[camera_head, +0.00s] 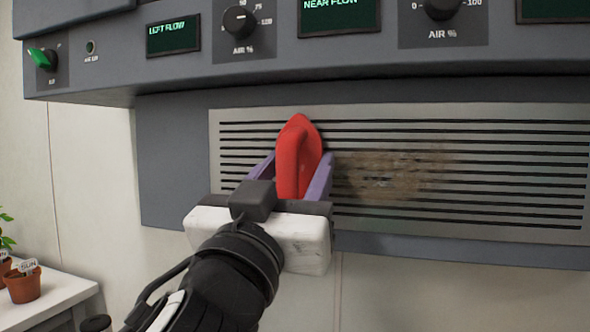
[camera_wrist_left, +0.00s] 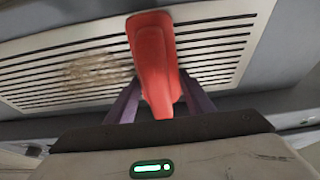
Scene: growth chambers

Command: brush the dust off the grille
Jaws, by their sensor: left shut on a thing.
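The grille (camera_head: 500,215) is a pale metal panel with dark horizontal slots; it also fills the upper part of the left wrist view (camera_wrist_left: 215,30). A brown dust patch (camera_head: 400,172) lies on its middle, and shows left of the brush in the left wrist view (camera_wrist_left: 95,70). My left gripper (camera_head: 292,175), with purple fingers, is shut on a red brush (camera_head: 298,150). The brush also shows in the left wrist view (camera_wrist_left: 153,60). It stands in front of the grille, left of the dust in the head view. Its bristles are hidden, and I cannot tell whether it touches the grille.
A grey control panel (camera_head: 120,62) with dials and green displays juts out above the grille. A white table (camera_head: 60,295) with potted plants (camera_head: 24,285) stands at the lower left. The area in front of the grille's right part is clear.

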